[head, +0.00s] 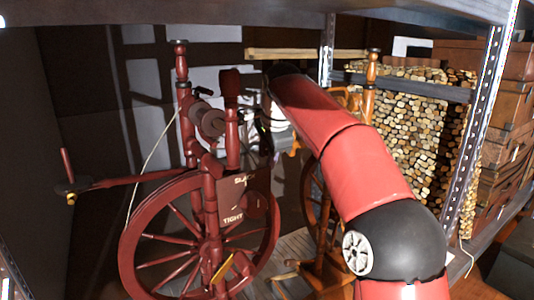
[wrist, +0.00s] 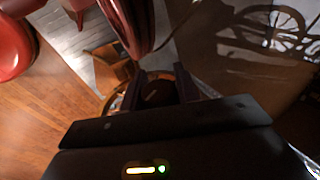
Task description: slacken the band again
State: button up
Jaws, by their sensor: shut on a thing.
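The dark red spinning wheel stands on the left in the head view, with its big spoked wheel (head: 128,240) low down. A thin pale cord (head: 150,158) runs from its upper part down to the wheel's rim. A board (head: 262,187) on it reads "SLACK", partly cut off, above "TIGHT". My gripper (wrist: 158,90) is shut on a dark rounded knob (wrist: 157,96) in the wrist view. In the head view my red arm reaches to behind the wheel's upper posts, and the jaws are not clear there. How far the knob is turned cannot be told.
A lighter wooden spinning wheel (head: 370,72) stands behind my arm. Stacked logs (head: 415,115) and brown boxes (head: 508,105) fill the right. A metal shelf post (head: 478,130) stands near my arm. A dark red arm with a handle (head: 68,178) sticks out left.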

jog(key=shift+s+f+g+h, duration=0.15)
jog(key=shift+g+h, duration=0.35)
jog(key=shift+g, duration=0.4)
jog(key=o, duration=1)
jog(key=shift+d, duration=0.1)
